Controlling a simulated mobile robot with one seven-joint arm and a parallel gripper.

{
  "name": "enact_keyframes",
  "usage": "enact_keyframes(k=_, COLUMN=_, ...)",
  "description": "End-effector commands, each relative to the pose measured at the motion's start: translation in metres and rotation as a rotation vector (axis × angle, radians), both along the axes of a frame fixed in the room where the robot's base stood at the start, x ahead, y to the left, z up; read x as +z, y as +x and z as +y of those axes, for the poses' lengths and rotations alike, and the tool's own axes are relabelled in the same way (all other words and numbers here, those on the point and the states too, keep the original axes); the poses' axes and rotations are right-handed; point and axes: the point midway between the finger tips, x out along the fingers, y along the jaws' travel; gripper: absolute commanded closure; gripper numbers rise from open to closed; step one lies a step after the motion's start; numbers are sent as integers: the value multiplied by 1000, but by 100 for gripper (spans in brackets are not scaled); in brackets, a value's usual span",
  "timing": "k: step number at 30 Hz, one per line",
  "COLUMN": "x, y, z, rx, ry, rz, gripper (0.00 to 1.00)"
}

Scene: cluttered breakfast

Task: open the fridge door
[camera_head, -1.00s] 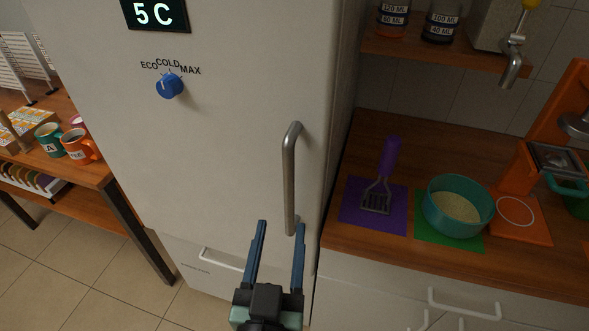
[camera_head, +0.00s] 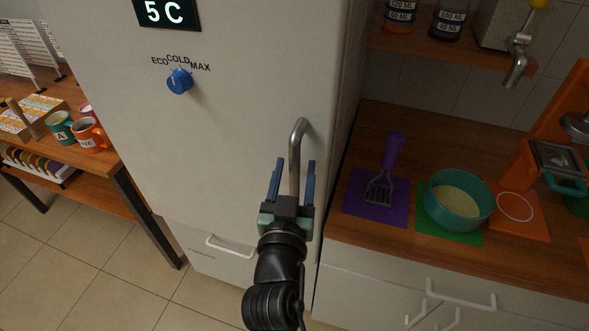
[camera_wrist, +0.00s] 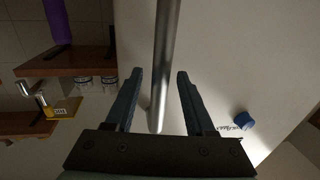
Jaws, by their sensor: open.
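The fridge door (camera_head: 240,120) is a large pale panel and looks shut. Its metal bar handle (camera_head: 299,138) stands upright near the door's right edge. My gripper (camera_head: 292,175) is open in front of the handle, and its body hides the handle's lower part in the head view. In the wrist view the handle (camera_wrist: 166,60) runs between the two blue fingers of my gripper (camera_wrist: 160,88), with a gap on each side. A blue knob (camera_head: 180,81) and a "5 C" display (camera_head: 166,12) are on the door.
A wooden counter (camera_head: 345,225) to the right holds a purple spatula (camera_head: 387,170) and a teal bowl (camera_head: 458,200). A drawer handle (camera_head: 230,246) is low on the fridge. A wooden shelf unit with mugs (camera_head: 88,135) stands left. Tiled floor (camera_head: 100,270) is clear at lower left.

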Motion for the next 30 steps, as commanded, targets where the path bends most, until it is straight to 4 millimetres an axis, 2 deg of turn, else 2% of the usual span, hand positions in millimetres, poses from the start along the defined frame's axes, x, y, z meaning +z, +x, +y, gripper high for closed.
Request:
enact_keyframes(k=4, x=0, y=0, z=0, rx=0, ry=0, rz=0, gripper=47)
enact_keyframes(k=13, x=0, y=0, z=0, rx=0, ry=-1, rz=0, gripper=100)
enact_keyframes(k=30, x=0, y=-1, z=0, rx=0, ry=-1, rz=1, gripper=100)
